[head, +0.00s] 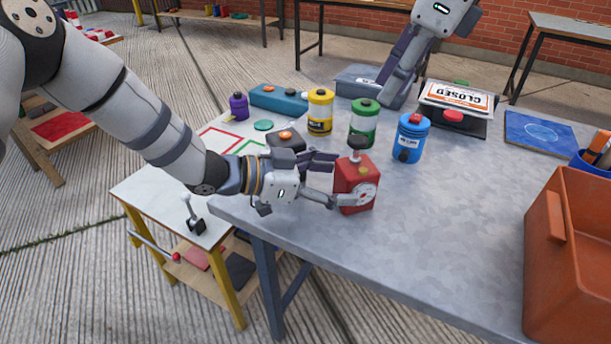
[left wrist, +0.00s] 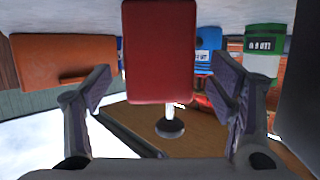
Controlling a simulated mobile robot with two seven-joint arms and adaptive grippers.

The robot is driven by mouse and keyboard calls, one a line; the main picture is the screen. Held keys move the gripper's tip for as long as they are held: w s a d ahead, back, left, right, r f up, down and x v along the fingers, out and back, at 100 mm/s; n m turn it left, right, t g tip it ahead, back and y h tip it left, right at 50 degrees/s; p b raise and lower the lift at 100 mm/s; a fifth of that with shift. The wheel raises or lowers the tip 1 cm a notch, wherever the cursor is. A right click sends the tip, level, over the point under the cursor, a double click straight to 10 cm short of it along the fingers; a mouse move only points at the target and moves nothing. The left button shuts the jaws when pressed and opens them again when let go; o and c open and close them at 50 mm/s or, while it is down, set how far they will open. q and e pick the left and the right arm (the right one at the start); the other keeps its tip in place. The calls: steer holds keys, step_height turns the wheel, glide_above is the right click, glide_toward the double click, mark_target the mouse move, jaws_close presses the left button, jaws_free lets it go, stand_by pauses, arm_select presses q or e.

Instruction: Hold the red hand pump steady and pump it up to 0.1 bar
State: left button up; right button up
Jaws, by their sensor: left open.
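The red hand pump (head: 347,176) stands upright near the front left edge of the grey table, with a dark knob (head: 357,143) on top and a round pale gauge on its front. My left gripper (head: 328,181) is open beside the pump, its fingers reaching toward its two sides. In the left wrist view, which is upside down, the pump body (left wrist: 160,50) and its knob (left wrist: 171,127) show between the spread fingers (left wrist: 162,88). Contact is not clear. My right gripper (head: 398,80) is at the back of the table, away from the pump; its opening is unclear.
Yellow (head: 320,112), green (head: 363,125) and blue (head: 411,138) canisters stand behind the pump. A dark box with an orange knob (head: 286,136) is behind my left gripper. An orange crate (head: 570,250) stands at right. The table's front middle is clear.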

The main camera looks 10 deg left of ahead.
arm_select(q)
steer(key=x, duration=0.4)
steer(key=shift+d, duration=0.15)
steer(key=shift+c, duration=0.6)
steer(key=c, duration=1.6)
arm_select(e)
jaws_close()
